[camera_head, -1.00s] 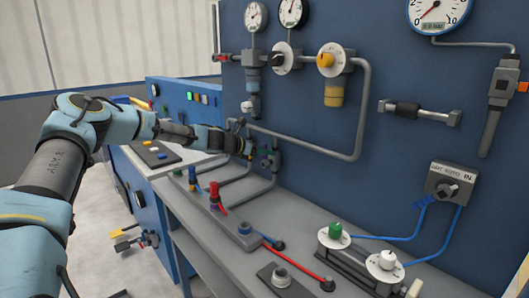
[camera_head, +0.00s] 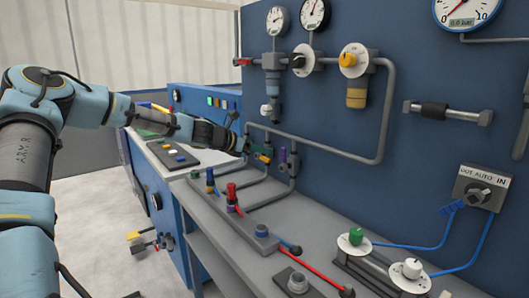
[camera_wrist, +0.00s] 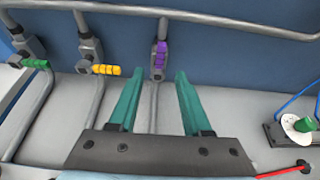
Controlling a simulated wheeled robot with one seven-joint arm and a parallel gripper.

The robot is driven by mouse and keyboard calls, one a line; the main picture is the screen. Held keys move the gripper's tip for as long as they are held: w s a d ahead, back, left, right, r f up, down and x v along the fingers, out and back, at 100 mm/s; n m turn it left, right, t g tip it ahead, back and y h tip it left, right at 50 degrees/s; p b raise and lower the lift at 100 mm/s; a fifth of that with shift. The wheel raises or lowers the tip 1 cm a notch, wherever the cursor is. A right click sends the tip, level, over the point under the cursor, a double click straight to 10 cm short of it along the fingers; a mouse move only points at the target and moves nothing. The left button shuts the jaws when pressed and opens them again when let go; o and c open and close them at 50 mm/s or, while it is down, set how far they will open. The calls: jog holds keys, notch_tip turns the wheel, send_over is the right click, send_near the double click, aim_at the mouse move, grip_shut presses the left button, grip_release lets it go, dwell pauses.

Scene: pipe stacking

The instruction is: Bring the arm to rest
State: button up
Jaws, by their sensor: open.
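My gripper (camera_wrist: 153,100) is open and empty in the wrist view, its two green fingers spread apart above the grey bench. A purple valve handle (camera_wrist: 161,53) on a vertical pipe stands just beyond and between the fingertips, apart from them. In the head view my gripper (camera_head: 253,150) is small at the end of my outstretched arm, near the pipes low on the blue panel. The purple handle (camera_head: 283,157) shows to its right there.
A yellow handle (camera_wrist: 106,70) and a green handle (camera_wrist: 35,63) sit on pipes to the left. A grey pipe (camera_wrist: 200,16) runs across the panel above. A green knob (camera_head: 356,236) and a white knob (camera_head: 412,268) stand on the bench at right. Open floor lies at left.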

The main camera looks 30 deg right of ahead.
dwell(0.3)
jog(key=s+a+f+m+g+y, duration=0.1)
jog(key=s+a+f+m+y, duration=0.2)
jog(key=s+a+f+m, duration=0.4)
jog(key=s+a+f+m+y, duration=0.3)
jog(key=a+m+y, duration=0.15)
jog(key=a, duration=0.35)
jog(key=s+a+r+m+y, duration=0.1)
jog(key=s+a+m, duration=0.2)
jog(key=a, duration=0.6)
jog(key=s+a+r+m+y, duration=0.1)
jog(key=s+a+m+y, duration=0.1)
jog(key=s+a, duration=0.4)
jog(key=s+a+r+m+y, duration=0.2)
jog(key=s+a+m, duration=0.2)
jog(key=a, duration=0.9)
jog(key=shift+s+a+m, duration=0.25)
jog(key=shift+a+m, duration=0.15)
jog(key=shift+m, duration=0.15)
jog(key=shift+y, duration=0.25)
